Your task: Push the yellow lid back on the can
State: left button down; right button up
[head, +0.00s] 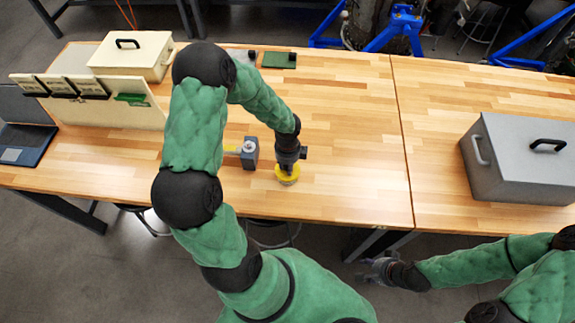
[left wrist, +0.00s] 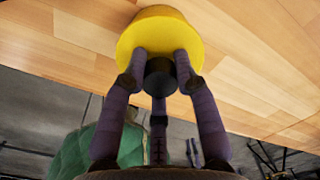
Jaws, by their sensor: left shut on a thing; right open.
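The yellow lid (head: 287,171) is at the front middle of the left table, under my left gripper (head: 287,164). In the left wrist view the lid (left wrist: 160,38) is a wide yellow disc with a dark round knob (left wrist: 160,77) facing the camera. The fingers of my left gripper (left wrist: 160,72) are shut around this knob, their tips close to the disc. A narrower yellow part shows beyond the disc. I cannot make out the can as a separate thing, or whether the lid sits on it. My right gripper (head: 376,269) is open and empty, off the table's front edge.
A grey block with a round dial (head: 249,152) stands just left of the lid. A cream box (head: 132,55), a panel rack (head: 130,112) and a laptop (head: 22,142) are at the left. A grey metal box (head: 520,165) stands far right.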

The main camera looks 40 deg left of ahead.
pick_arm(q)
jog(key=shift+s+d+f, duration=0.2)
jog(key=shift+s+f, duration=0.15)
jog(key=shift+f, duration=0.05)
jog(key=c, duration=0.9)
grip_release()
jog(key=shift+w+a+f, duration=0.1)
jog(key=shift+w, duration=0.05)
jog(key=shift+r, duration=0.2)
jog(key=shift+o, duration=0.9)
jog(key=shift+w+a, duration=0.1)
jog(key=shift+w, duration=0.05)
jog(key=shift+r, duration=0.1)
